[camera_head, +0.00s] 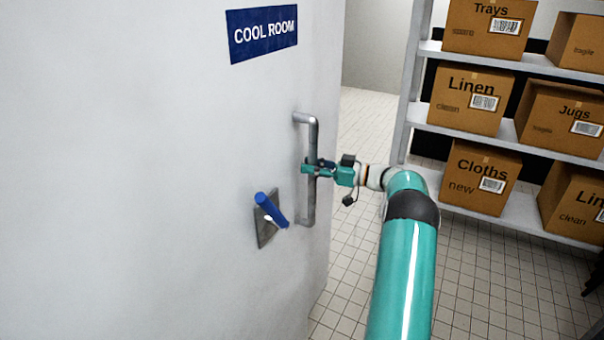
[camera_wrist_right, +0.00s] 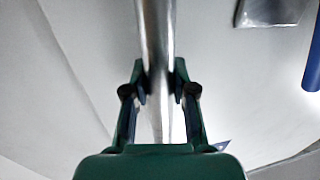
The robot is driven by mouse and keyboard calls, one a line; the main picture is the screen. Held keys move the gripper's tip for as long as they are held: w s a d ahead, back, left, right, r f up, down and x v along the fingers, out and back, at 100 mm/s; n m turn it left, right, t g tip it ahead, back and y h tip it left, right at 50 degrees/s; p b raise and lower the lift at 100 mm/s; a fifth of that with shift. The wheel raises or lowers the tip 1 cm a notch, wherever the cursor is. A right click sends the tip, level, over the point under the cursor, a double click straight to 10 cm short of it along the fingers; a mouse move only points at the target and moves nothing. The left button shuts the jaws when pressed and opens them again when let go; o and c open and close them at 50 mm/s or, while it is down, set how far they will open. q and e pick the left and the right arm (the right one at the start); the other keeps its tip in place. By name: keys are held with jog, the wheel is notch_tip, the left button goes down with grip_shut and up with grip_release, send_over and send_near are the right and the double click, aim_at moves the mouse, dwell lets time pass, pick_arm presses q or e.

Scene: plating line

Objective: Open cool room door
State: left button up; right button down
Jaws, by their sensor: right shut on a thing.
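The white cool room door (camera_head: 130,170) fills the left of the head view, with a blue "COOL ROOM" sign (camera_head: 262,33) near its top. A vertical grey metal pull handle (camera_head: 312,205) is fixed near the door's right edge. My right gripper (camera_head: 310,168) is shut on the pull handle at about mid-height. In the right wrist view the handle bar (camera_wrist_right: 157,50) runs between the two fingers. A blue lever (camera_head: 270,208) on a grey plate sits left of the handle and slants. My left gripper is not in view.
Shelves (camera_head: 560,68) with several cardboard boxes (camera_head: 483,178) labelled Linen, Cloths, Jugs and Trays stand at the right. The tiled floor (camera_head: 360,135) between door and shelves is clear.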

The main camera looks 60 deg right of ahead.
jog(key=shift+a, duration=0.25)
jog(key=c, duration=0.9)
grip_release()
jog(key=shift+s+d, duration=0.1)
jog(key=shift+d, duration=0.05)
jog(key=s, duration=0.4)
jog(key=s+d, duration=0.1)
jog(key=s, duration=0.3)
jog(key=s+d, duration=0.1)
jog(key=s, duration=0.2)
jog(key=shift+s, duration=0.4)
